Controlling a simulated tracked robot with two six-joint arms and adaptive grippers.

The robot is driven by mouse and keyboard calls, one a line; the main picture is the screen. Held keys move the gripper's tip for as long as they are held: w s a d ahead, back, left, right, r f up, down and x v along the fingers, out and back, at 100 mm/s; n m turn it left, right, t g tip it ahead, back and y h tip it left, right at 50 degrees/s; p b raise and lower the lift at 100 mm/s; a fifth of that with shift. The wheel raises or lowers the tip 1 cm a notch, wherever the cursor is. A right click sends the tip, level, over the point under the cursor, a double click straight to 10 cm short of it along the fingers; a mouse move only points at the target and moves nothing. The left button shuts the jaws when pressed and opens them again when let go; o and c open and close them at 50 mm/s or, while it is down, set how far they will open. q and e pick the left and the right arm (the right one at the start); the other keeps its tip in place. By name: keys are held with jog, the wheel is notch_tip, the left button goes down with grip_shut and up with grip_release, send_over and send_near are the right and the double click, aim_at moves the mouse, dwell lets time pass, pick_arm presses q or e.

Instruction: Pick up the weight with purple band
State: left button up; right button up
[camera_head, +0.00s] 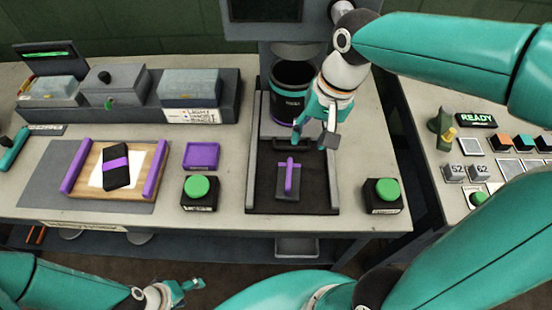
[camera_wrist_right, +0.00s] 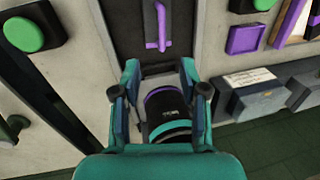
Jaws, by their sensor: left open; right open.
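A black cylinder with a purple band low down (camera_head: 292,92) stands at the press in the head view. It also shows in the right wrist view (camera_wrist_right: 168,108), with a teal band at one end. A flat black piece with a purple band (camera_head: 116,178) lies on white paper on a wooden board at the left. I cannot tell for sure which is the weight. My right gripper (camera_head: 322,132) is open and empty, in front and to the right of the cylinder. In the right wrist view its fingers (camera_wrist_right: 160,82) flank the cylinder, contact unclear. My left gripper (camera_head: 186,291) is open and empty, low in front of the table.
A purple-handled grey plate (camera_head: 287,192) lies on the dark track before the cylinder. Green buttons stand left (camera_head: 198,188) and right (camera_head: 386,190) of it. A purple tray (camera_head: 201,156) lies beside the board. Lidded bins (camera_head: 190,88) line the back left. A second table is at right.

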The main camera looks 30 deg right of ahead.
send_over(290, 172)
jog(key=d, duration=0.1)
jog(key=f, duration=1)
jog(key=shift+s+f, duration=0.25)
jog(key=shift+w+a+f, duration=0.1)
jog(key=shift+a+f, duration=0.1)
jog(key=shift+f, duration=0.8)
jog(key=shift+w+a+f, duration=0.1)
jog(key=shift+a+f, duration=0.1)
jog(key=shift+f, duration=0.75)
jog(key=shift+w+a+f, duration=0.1)
jog(key=shift+a+f, duration=0.1)
jog(key=shift+f, duration=0.8)
grip_shut()
jog(key=shift+p, duration=0.3)
